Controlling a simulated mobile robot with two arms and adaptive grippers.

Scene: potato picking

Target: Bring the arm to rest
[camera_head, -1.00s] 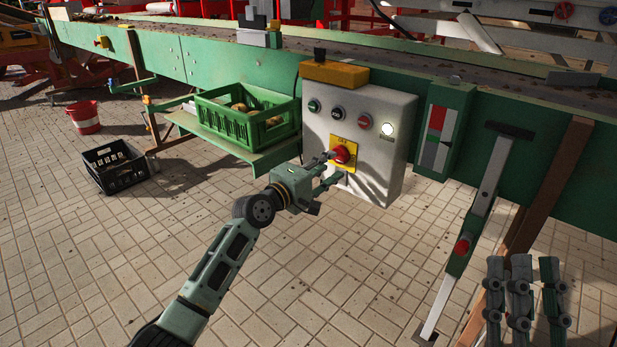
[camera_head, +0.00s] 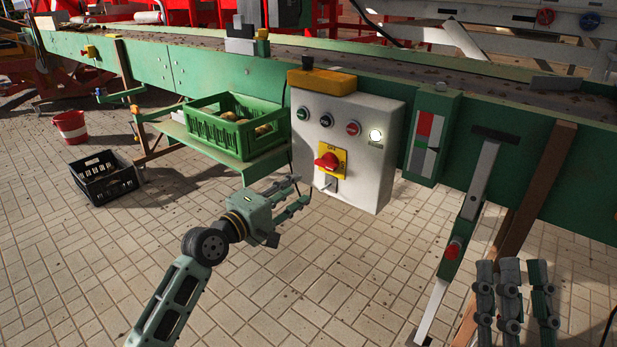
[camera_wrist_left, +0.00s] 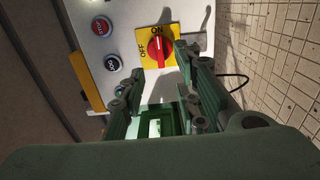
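The red rotary switch (camera_head: 327,161) sits on a yellow plate on the front of the grey control box (camera_head: 378,170). In the left wrist view the switch (camera_wrist_left: 157,49) lies in line with the ON mark. My left gripper (camera_head: 301,189) is in front of the box, to the lower left of the switch, apart from it. Its fingers are spread and empty; the left wrist view shows the gripper (camera_wrist_left: 163,68) with the switch beyond the gap. My right gripper (camera_head: 525,268) is at the lower right, fingers pointing up and apart, with nothing between them.
A green crate (camera_head: 213,137) with potatoes stands on a green shelf left of the box. A black crate (camera_head: 103,186) and a red bucket (camera_head: 71,130) are on the floor. A long green conveyor (camera_head: 190,66) runs behind. Tiled floor in front is clear.

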